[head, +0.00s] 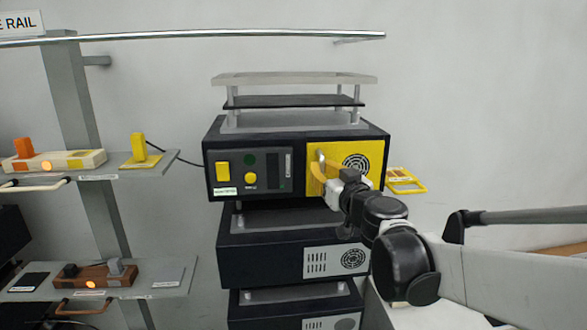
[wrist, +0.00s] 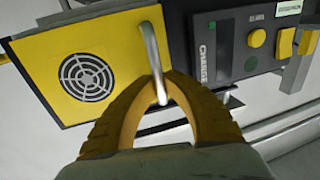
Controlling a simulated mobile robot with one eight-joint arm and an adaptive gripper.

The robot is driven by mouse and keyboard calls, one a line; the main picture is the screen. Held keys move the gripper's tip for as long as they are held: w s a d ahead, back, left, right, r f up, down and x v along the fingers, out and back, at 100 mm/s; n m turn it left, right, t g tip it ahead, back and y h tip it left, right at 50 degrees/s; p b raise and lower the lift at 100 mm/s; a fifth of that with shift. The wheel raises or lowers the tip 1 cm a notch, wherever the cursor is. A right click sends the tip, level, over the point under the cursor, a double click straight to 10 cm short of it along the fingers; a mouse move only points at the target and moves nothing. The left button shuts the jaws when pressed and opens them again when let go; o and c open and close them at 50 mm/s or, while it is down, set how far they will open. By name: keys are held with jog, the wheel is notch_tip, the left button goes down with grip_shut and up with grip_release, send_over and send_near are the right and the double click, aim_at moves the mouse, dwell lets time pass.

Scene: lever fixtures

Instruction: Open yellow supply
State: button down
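The yellow supply (head: 325,151) is a yellow front panel with a round fan grille, on the right half of the top black unit. It looks flush with the unit's front in the head view. It also fills the left of the wrist view (wrist: 115,80). An upright metal bar handle (wrist: 150,50) stands on the panel's side nearest the controls; it shows small in the head view (head: 320,158). My gripper (wrist: 166,84) has its yellow fingers closed around the lower part of the handle. The fingertips meet at the bar.
Left of the panel is a black control face (head: 267,178) with a yellow switch and buttons. More black units (head: 270,262) are stacked below. A yellow frame (head: 405,181) sits right of the unit. Shelves with lever fixtures (head: 60,162) stand at left. A metal rail (head: 210,35) runs above.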

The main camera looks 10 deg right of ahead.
jog(key=s+p, duration=0.3)
jog(key=s, duration=0.9)
jog(key=shift+s+a, duration=0.25)
jog(key=shift+s, duration=0.15)
jog(key=c, duration=1.5)
grip_release()
jog(key=shift+o, duration=0.2)
jog(key=s+d, duration=0.2)
jog(key=s, duration=1)
jog(key=shift+f, duration=0.1)
